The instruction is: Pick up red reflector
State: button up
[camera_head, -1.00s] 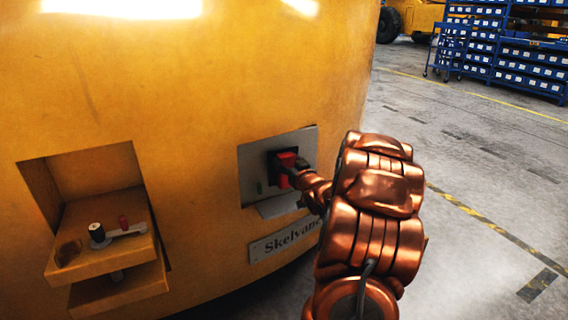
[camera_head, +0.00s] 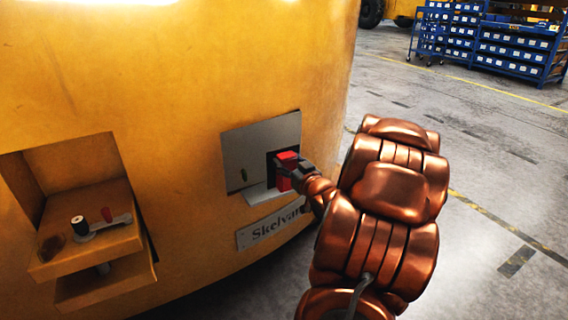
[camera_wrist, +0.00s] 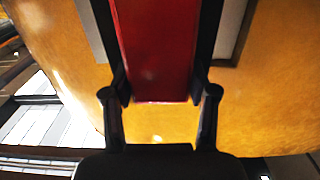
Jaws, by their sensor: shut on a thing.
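The red reflector (camera_head: 285,171) is a small red block in front of the grey metal plate (camera_head: 247,160) on the yellow casting (camera_head: 215,60). My gripper (camera_head: 295,172) is at the plate with its fingers around the reflector. In the wrist view the reflector (camera_wrist: 157,50) fills the space between the two dark fingers of my gripper (camera_wrist: 160,88), which touch its sides. Whether the reflector is still touching the plate cannot be told.
Blue shelving (camera_head: 490,45) stands far back right. The floor at right is clear.

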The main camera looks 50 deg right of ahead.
aim_at(289, 165)
jog(key=shift+f+b+v, duration=0.1)
jog(key=shift+b+v, duration=0.85)
jog(key=shift+b, duration=0.75)
jog(key=shift+f+b+v, duration=0.15)
jog(key=shift+b+v, duration=0.85)
jog(key=shift+b, duration=0.7)
jog(key=shift+s+a+b, duration=0.25)
jog(key=shift+s+b, duration=0.35)
jog(key=shift+b, duration=0.3)
jog(key=shift+s+a+r+b, duration=0.15)
jog(key=shift+s+a+b, duration=0.05)
jog(key=shift+s+b, duration=0.25)
jog(key=shift+s+a+r+b, duration=0.1)
jog(key=shift+s+a+b, duration=0.1)
jog(key=shift+s+b, duration=0.25)
jog(key=shift+s, duration=0.15)
